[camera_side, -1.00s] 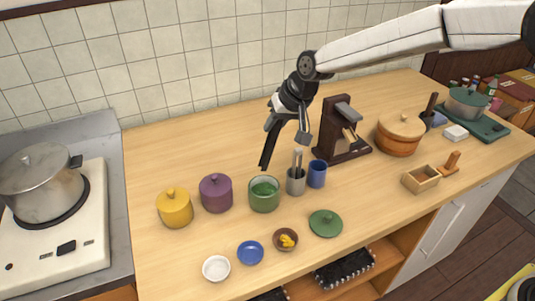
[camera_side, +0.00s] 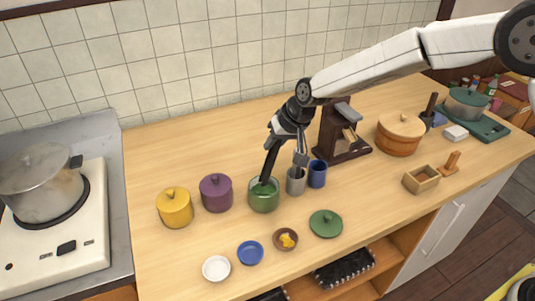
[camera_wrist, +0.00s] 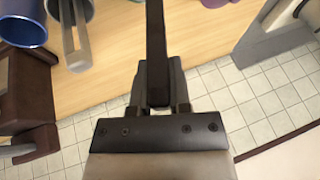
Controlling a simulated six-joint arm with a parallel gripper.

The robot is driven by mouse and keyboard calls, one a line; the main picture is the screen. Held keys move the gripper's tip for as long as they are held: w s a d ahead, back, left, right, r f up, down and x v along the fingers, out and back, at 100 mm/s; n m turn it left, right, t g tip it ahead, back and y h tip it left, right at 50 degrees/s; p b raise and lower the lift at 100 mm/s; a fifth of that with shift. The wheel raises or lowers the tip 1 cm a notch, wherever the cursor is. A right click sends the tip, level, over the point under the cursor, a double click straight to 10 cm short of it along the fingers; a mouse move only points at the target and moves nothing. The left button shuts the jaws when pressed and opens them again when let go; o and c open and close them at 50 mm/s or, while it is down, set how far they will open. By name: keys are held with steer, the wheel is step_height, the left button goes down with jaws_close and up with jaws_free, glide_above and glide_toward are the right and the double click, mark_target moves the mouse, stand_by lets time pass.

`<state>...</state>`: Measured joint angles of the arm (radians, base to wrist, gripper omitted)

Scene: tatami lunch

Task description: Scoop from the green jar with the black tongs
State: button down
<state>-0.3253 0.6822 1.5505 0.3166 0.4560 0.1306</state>
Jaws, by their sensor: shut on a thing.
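The green jar (camera_side: 263,197) stands open on the counter, with green contents inside. My gripper (camera_side: 285,133) is above it, shut on the black tongs (camera_side: 271,158). The tongs point down and their lower end is inside the jar's mouth; whether they hold any of the contents is hidden. In the wrist view the tongs (camera_wrist: 156,50) run up from between the fingers of my gripper (camera_wrist: 158,95), and their tip is out of frame. The green lid (camera_side: 325,223) lies on the counter to the right and in front of the jar.
A yellow pot (camera_side: 175,208) and a purple pot (camera_side: 216,193), both lidded, stand left of the jar. A grey holder with utensils (camera_side: 296,181) and a blue cup (camera_side: 317,174) are close on its right. White (camera_side: 216,268), blue (camera_side: 250,253) and brown (camera_side: 285,240) dishes lie in front.

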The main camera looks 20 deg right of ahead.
mark_target(274, 161)
steer(key=shift+f, duration=2.95)
steer(key=shift+a, duration=0.15)
steer(key=shift+d, duration=0.35)
steer(key=shift+a, duration=0.2)
steer(key=shift+r, duration=0.15)
steer(key=shift+r, duration=4.3)
